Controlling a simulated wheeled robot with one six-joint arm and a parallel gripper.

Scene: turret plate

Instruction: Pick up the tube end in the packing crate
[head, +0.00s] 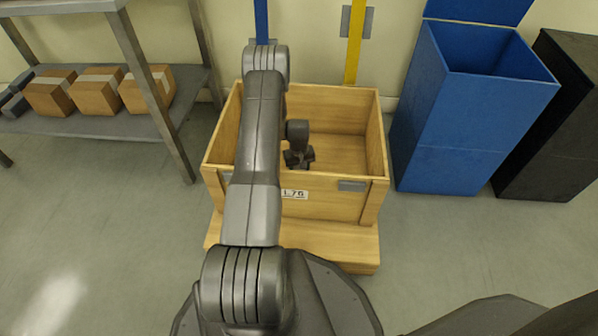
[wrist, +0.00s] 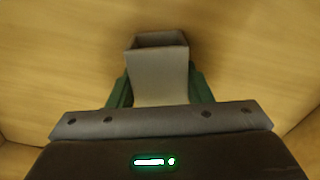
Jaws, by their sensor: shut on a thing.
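The packing crate (head: 332,208) is an open wooden box on a wooden base, with a label on its front wall. My gripper (head: 298,160) is down inside the crate, below the rim. In the wrist view my gripper (wrist: 155,92) has its green fingers on both sides of the tube end (wrist: 160,70), a pale grey, squarish piece with an open, dark-rimmed far end. The gripper is shut on it. The crate's wooden floor (wrist: 60,50) lies behind the piece. I cannot tell whether the piece touches the floor. In the head view the tube end is hidden by my gripper.
A tall blue bin (head: 455,120) with a raised lid stands right of the crate, with a black bin (head: 555,120) beyond it. A metal shelf (head: 100,125) with several cardboard boxes (head: 97,92) is at the left. A yellow post (head: 354,45) rises behind the crate. Its right inside is empty.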

